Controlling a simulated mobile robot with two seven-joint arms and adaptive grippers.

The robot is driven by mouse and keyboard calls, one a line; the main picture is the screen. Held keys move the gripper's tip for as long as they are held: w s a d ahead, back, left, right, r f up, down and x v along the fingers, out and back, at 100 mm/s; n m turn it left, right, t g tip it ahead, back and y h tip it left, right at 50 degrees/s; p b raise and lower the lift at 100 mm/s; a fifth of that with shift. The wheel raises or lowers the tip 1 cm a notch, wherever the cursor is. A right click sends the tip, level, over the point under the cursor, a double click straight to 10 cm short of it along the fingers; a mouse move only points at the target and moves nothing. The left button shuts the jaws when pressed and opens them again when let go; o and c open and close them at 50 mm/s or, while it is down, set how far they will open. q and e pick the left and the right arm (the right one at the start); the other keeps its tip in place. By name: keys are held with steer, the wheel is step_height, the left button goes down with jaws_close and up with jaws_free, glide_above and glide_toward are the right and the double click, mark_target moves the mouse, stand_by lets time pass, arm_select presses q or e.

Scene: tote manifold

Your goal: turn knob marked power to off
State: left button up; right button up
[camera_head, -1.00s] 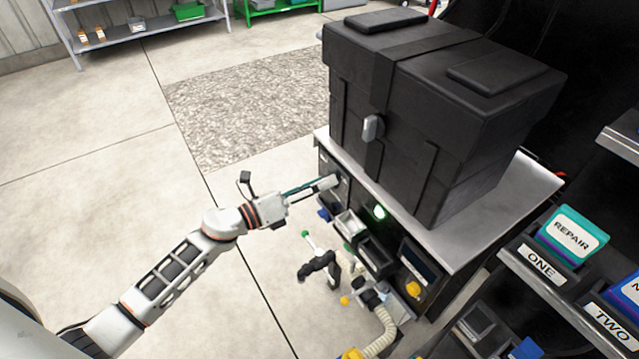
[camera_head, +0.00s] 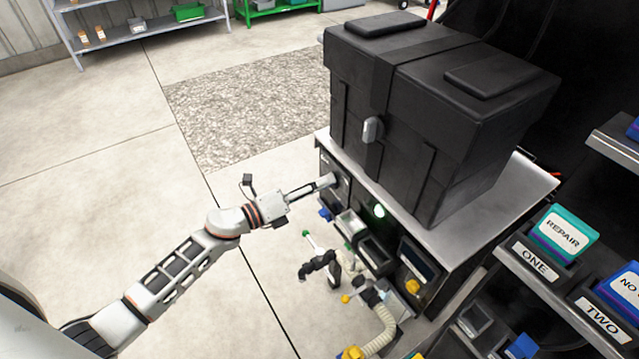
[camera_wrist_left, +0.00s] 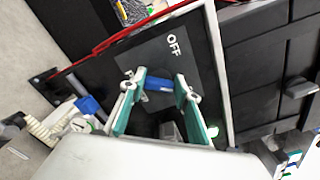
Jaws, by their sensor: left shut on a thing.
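My left gripper (camera_head: 330,181) reaches the upper left of the dark panel front below the metal top. In the left wrist view my left gripper (camera_wrist_left: 159,82) has its teal-lined fingers on both sides of a blue knob (camera_wrist_left: 158,85) and is shut on it. The white word OFF is printed on the dark grey label plate (camera_wrist_left: 176,60) just beyond the knob. The word "power" is not visible. In the head view the gripper hides the knob. My right gripper is in neither view.
A large black case (camera_head: 440,110) stands on the metal-topped cabinet (camera_head: 500,215) just above the gripper. Black and white fittings (camera_head: 320,262) and a ribbed hose (camera_head: 383,330) stand out below. A shelf with labelled cartridges (camera_head: 565,232) is at right. The floor at left is clear.

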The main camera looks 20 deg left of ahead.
arm_select(q)
steer(key=shift+f+n+p, duration=0.2)
steer(key=shift+n+p, duration=1.45)
steer(key=shift+n, duration=2.3)
steer(key=shift+f+n+p, duration=0.2)
steer(key=shift+n+p, duration=1.45)
steer(key=shift+n, duration=2.3)
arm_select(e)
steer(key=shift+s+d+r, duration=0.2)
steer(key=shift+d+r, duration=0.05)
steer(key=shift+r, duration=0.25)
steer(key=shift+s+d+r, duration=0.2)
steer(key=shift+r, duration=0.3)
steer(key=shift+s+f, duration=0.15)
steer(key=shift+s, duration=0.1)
arm_select(q)
steer(key=o, duration=1.1)
steer(key=shift+o, duration=0.2)
steer(key=v, duration=1.2)
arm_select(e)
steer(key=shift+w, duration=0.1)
